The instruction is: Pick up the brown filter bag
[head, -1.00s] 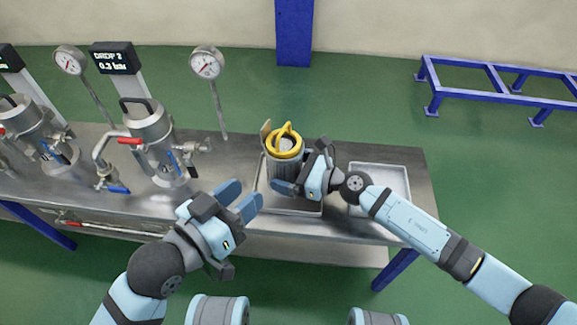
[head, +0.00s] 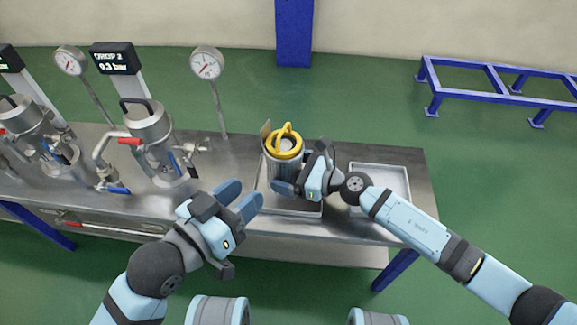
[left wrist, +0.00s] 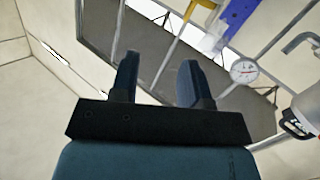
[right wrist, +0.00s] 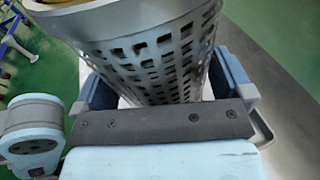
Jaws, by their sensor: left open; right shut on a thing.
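No clear brown filter bag shows. A small flat tan-brown piece (head: 265,131) stands behind the left side of a perforated metal basket (head: 271,170); I cannot tell whether it is the bag. The basket has a yellow ring with a raised handle (head: 287,131) on top and something pale inside. My right gripper (head: 297,188) is shut on the basket, its fingers on both sides of the perforated wall (right wrist: 165,65). The basket is upright over a shallow tray; I cannot tell whether it touches it. My left gripper (head: 243,200) is open and empty, left of the basket at the table's front edge.
The tray (head: 300,211) under the basket and a second, empty tray (head: 392,178) lie on the steel table (head: 235,155). Metal vessels (head: 150,130) with valves, gauges (head: 207,63) and a display (head: 115,58) stand on the left. A blue frame (head: 490,93) stands on the floor behind right.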

